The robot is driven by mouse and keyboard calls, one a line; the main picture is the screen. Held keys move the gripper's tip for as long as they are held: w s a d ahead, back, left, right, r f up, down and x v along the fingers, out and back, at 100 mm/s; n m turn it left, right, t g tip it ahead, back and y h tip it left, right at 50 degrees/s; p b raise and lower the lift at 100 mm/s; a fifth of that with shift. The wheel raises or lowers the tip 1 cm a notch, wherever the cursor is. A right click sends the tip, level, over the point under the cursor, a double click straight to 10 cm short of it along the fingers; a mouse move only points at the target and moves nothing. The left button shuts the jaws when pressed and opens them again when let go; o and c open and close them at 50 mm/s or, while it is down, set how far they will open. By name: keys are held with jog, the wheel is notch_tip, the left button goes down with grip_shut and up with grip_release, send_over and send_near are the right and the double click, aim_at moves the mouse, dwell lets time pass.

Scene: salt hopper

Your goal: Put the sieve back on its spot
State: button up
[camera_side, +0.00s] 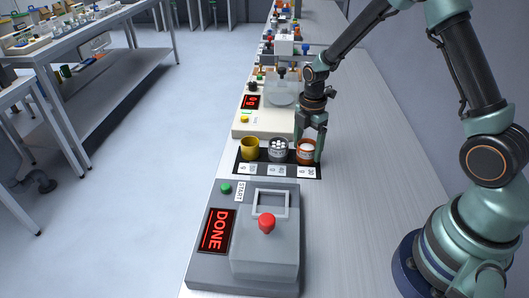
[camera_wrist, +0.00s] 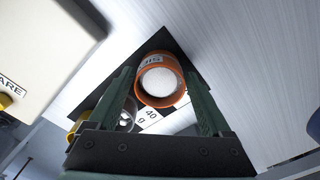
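The orange cup (camera_side: 306,152), with white inside, stands at the right end of the black mat (camera_side: 243,167). In the wrist view the orange cup (camera_wrist: 142,92) carries a white label that seems to start with "SIE", so I take it for the sieve. My gripper (camera_side: 311,150) points down over it with a finger on either side. In the wrist view my gripper (camera_wrist: 159,73) has its fingers spread about as wide as the cup, and narrow gaps seem to show. Contact lower down is hidden.
A grey cup (camera_side: 278,150) with a dotted top and a yellow cup (camera_side: 250,149) stand left of the orange cup. A grey machine (camera_side: 263,250) reading DONE, with a red knob, stands in front. A scale (camera_side: 262,122) stands behind. The bench at right is clear.

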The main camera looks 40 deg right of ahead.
aim_at(308, 143)
jog(key=shift+o, duration=0.2)
notch_tip(308, 143, up, 12)
jog(key=s+a+r+m+t, duration=0.2)
jog(key=s+r+m, duration=0.3)
jog(key=m, duration=0.4)
jog(key=s+a+r+m+t, duration=0.3)
jog(key=s+r+m, duration=0.3)
jog(key=s+m, duration=0.2)
jog(key=shift+a+m+t, duration=0.3)
jog(key=shift+a+m, duration=0.05)
jog(key=shift+m, duration=0.15)
jog(key=shift+s+r, duration=0.1)
jog(key=shift+r, duration=0.05)
jog(key=shift+c, duration=0.3)
